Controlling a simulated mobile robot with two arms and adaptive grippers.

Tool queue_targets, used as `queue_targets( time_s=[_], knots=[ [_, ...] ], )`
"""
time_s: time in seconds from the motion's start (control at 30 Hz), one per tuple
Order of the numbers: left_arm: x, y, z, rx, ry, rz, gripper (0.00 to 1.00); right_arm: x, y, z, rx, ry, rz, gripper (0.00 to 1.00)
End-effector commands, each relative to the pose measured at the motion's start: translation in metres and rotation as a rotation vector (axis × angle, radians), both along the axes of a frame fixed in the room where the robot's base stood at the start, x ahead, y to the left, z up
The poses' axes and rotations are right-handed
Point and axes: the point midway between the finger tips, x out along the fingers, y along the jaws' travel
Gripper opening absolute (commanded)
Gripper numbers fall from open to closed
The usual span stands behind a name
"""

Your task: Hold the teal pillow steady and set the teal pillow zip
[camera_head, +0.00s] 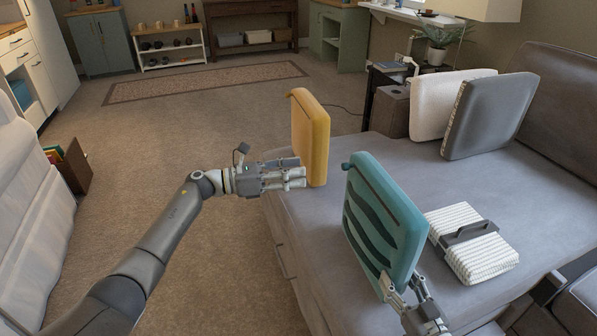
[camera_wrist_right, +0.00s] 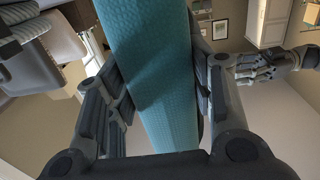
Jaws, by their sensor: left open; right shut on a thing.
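The teal pillow (camera_head: 402,216) stands on edge above the front of the grey sofa seat, with dark wavy bands on its left face. A dark line, perhaps the zip (camera_head: 380,192), runs along its upper side, and a small teal tab (camera_head: 346,166) sticks out at its upper left corner. My right gripper (camera_head: 398,290) is shut on the pillow's lower edge; the right wrist view shows the teal fabric (camera_wrist_right: 155,75) between both fingers. My left gripper (camera_head: 296,178) is open, left of the teal pillow and apart from it, its fingers overlapping the yellow pillow in view.
The yellow pillow (camera_head: 311,138) stands at the sofa's left edge. White (camera_head: 437,100) and grey (camera_head: 487,115) pillows stand farther back on the seat (camera_head: 400,160). The carpet at left is mostly clear.

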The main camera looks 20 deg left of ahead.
Motion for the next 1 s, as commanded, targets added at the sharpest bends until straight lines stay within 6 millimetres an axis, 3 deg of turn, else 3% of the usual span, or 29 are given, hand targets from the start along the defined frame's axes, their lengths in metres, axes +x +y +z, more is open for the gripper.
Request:
queue_targets(
  time_s=[0.2, 0.23, 0.4, 0.77, 1.0],
  knots=[
    [0.000, 0.000, 0.000, 0.000, 0.000, 0.000, 0.40, 0.000, -0.002, -0.003, -0.004, 0.007, -0.004, 0.09],
    [0.000, 0.000, 0.000, 0.000, 0.000, 0.000, 0.40, 0.000, -0.002, -0.003, -0.004, 0.007, -0.005, 0.53],
    [0.000, 0.000, 0.000, 0.000, 0.000, 0.001, 0.40, 0.000, -0.001, -0.002, -0.003, 0.004, -0.003, 0.74],
    [0.000, 0.000, 0.000, 0.000, 0.000, 0.001, 0.40, -0.002, -0.002, -0.001, -0.001, 0.002, -0.001, 0.74],
    [0.000, 0.000, 0.000, 0.000, 0.000, 0.001, 0.40, -0.031, -0.020, -0.002, -0.003, 0.005, -0.001, 0.74]
  ],
)
